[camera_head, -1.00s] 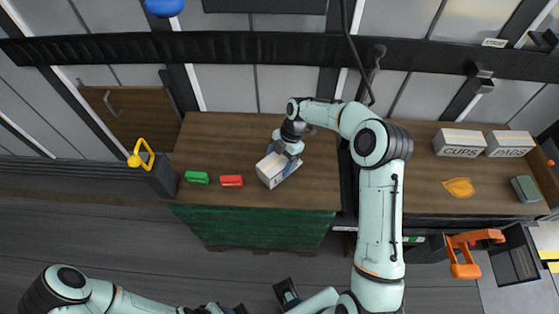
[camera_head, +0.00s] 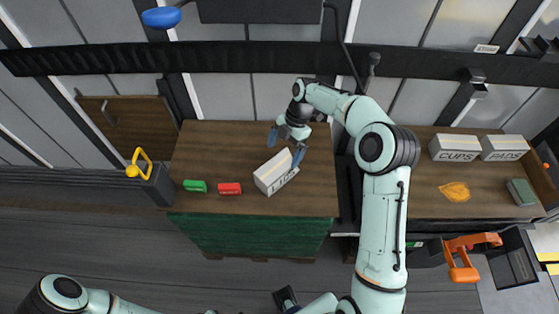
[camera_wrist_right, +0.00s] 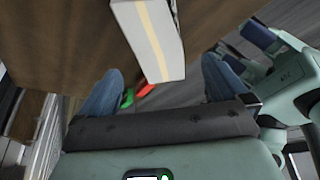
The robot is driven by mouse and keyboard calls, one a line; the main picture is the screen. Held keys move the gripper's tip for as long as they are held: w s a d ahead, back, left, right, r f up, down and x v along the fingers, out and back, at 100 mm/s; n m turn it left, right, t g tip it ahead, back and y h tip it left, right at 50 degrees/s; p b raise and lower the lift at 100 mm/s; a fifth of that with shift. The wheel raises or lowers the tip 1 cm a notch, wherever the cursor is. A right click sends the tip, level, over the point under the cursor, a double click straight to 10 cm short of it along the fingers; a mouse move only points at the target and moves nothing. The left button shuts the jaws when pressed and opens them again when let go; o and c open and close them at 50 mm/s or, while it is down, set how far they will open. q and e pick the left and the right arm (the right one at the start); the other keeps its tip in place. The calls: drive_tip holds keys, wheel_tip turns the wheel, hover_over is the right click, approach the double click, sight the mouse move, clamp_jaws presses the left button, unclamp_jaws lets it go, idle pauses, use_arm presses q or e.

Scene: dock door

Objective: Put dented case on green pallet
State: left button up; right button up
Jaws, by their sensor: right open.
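A white lettered case (camera_head: 274,174) with a tan strip along its top lies on a brown wooden top (camera_head: 230,148). Its lettering is hard to read, and I cannot make out a dent. A green panel (camera_head: 250,233) shows below the top's front edge. My right gripper (camera_head: 285,146) is open and empty, just behind and above the case, with one finger near the case's back right end. In the right wrist view the case (camera_wrist_right: 150,40) lies beyond the spread fingers. My left arm enters at the bottom left; its gripper is not clear to see.
Green (camera_head: 195,186) and red (camera_head: 230,188) blocks lie left of the case. On the right-hand table are boxes marked CUPS (camera_head: 457,148) and PADS (camera_head: 503,148), an orange-yellow item (camera_head: 456,191) and a grey-green block (camera_head: 522,192). A black rail (camera_head: 260,59) runs behind.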

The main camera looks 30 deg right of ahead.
drive_tip(key=shift+v, duration=1.8)
drive_tip(key=shift+f, duration=0.1)
